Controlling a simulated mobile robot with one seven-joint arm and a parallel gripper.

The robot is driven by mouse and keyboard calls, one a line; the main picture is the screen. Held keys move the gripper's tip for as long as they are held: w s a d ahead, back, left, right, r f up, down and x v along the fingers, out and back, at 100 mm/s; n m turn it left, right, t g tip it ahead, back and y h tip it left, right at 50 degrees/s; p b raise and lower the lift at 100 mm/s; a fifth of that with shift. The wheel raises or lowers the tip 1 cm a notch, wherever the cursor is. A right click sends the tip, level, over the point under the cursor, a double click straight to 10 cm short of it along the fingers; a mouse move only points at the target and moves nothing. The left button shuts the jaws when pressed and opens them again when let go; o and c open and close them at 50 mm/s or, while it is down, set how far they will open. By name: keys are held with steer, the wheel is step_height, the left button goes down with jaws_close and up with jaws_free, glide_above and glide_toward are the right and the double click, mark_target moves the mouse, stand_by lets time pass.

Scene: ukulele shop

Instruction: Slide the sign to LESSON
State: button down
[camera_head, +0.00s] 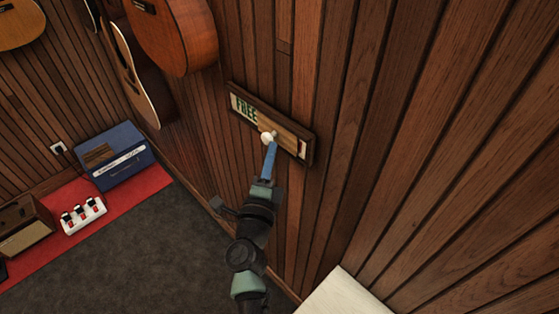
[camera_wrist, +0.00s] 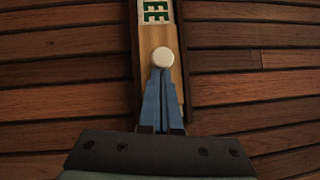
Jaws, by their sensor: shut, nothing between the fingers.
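The sign (camera_head: 301,131) is a long dark-framed board on the wood-plank wall. Green letters reading FREE (camera_head: 245,107) show at its left end. A light wooden slider (camera_head: 287,136) covers most of the right part, with a thin pale strip at the far right end. A round white knob (camera_head: 267,138) sits on the slider; it also shows in the wrist view (camera_wrist: 162,58). My gripper (camera_head: 270,148) has blue fingers, shut and empty, with the tips at the knob's near side. In the wrist view the fingertips (camera_wrist: 162,72) seem to touch the knob. No LESSON lettering shows.
Acoustic guitars (camera_head: 172,35) hang on the wall at upper left. A blue amplifier (camera_head: 119,155) and a white pedal (camera_head: 83,215) stand on a red mat (camera_head: 142,185). A pale surface (camera_head: 345,296) lies at bottom right. The wall around the sign is bare.

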steer(key=w+a+b, duration=0.3)
steer(key=w+a, duration=0.5)
steer(key=shift+a+r+b, duration=0.2)
steer(key=shift+b, duration=0.15)
steer(key=shift+w, duration=0.1)
